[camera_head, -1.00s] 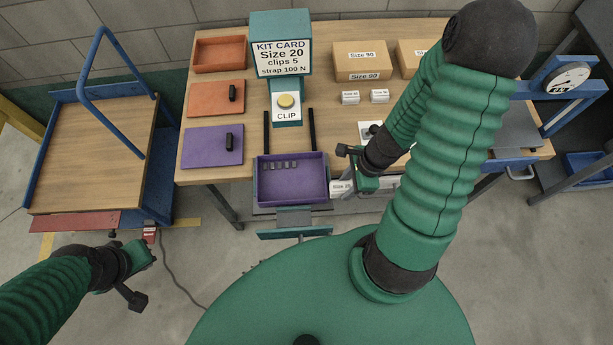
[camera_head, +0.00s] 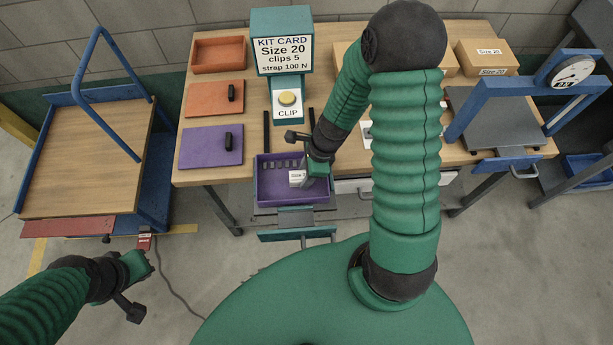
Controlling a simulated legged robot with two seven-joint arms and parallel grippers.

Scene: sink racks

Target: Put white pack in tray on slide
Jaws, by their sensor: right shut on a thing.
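A small white pack (camera_head: 297,178) shows in the head view at the purple tray (camera_head: 268,200). My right gripper (camera_head: 308,175) is shut on the pack and holds it over the right part of the tray. I cannot tell whether the pack touches the tray floor. Several small dark clips (camera_head: 278,164) lie along the tray's back side. The tray sits on the slide (camera_head: 267,119), whose dark rails run behind it. My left gripper (camera_head: 146,265) hangs over the floor at lower left, away from the tray; its jaw opening is unclear.
A kit card stand (camera_head: 283,45) reading "Size 20" with a CLIP button stands behind the tray. Orange (camera_head: 205,100) and purple (camera_head: 205,147) panels lie left. A blue cart (camera_head: 85,160) stands at far left. A blue-framed press with a dial (camera_head: 570,72) is at right.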

